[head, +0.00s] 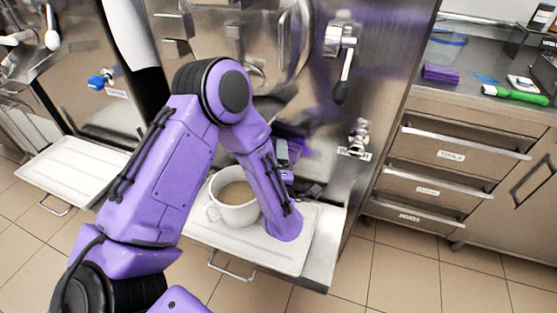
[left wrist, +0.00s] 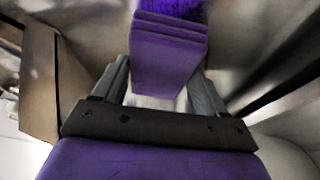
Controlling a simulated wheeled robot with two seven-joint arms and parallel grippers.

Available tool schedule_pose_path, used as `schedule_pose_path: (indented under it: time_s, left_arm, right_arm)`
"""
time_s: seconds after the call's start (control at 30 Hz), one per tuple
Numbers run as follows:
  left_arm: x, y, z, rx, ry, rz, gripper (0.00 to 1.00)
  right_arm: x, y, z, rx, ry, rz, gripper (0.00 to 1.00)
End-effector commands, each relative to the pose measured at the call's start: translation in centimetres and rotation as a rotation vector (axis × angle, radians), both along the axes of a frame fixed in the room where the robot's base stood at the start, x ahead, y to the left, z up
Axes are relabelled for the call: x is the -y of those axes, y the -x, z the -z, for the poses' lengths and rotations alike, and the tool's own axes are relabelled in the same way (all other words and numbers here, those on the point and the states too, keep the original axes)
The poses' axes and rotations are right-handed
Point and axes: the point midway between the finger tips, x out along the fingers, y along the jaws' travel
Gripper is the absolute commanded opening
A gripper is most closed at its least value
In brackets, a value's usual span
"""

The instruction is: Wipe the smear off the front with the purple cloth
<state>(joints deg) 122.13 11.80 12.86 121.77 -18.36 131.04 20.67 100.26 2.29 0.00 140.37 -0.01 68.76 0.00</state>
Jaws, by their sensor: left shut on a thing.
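The purple cloth (left wrist: 168,50), a folded block, sits between the two grey fingers of my left gripper (left wrist: 160,85) in the left wrist view. In the head view my left gripper (head: 284,158) is shut close to the steel freezer front (head: 290,110), above the tray. A bit of purple shows beside its fingers there; cloth and reflection are hard to tell apart. Whether the cloth touches the steel is unclear. I cannot make out the smear; the steel carries blurred purple reflections. My right gripper is not in view.
A white mug (head: 234,208) of brownish liquid stands on the white tray (head: 290,262) under my left forearm. A lever (head: 342,75) and a tap (head: 358,138) stick out of the front. A purple block (head: 440,73) and a green-handled tool (head: 515,95) lie on the right counter.

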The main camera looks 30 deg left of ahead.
Motion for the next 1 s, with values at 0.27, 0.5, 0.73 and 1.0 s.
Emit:
schedule_pose_path:
  time_s: [0.27, 0.5, 0.73, 1.0]
  left_arm:
    - [0.0, 0.0, 0.0, 0.0, 0.0, 0.0, 0.48]
    - [-0.1, -0.3, 0.0, 0.002, 0.0, -0.001, 0.48]
    - [-0.2, -0.7, 0.0, 0.001, 0.001, 0.0, 0.48]
    - [-0.3, -1.2, 0.0, 0.001, 0.001, -0.001, 0.48]
  right_arm:
    - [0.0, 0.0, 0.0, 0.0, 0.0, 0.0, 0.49]
    - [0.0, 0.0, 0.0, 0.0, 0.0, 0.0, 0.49]
    - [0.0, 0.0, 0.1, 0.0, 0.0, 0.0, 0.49]
    - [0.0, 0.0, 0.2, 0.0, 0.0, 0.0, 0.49]
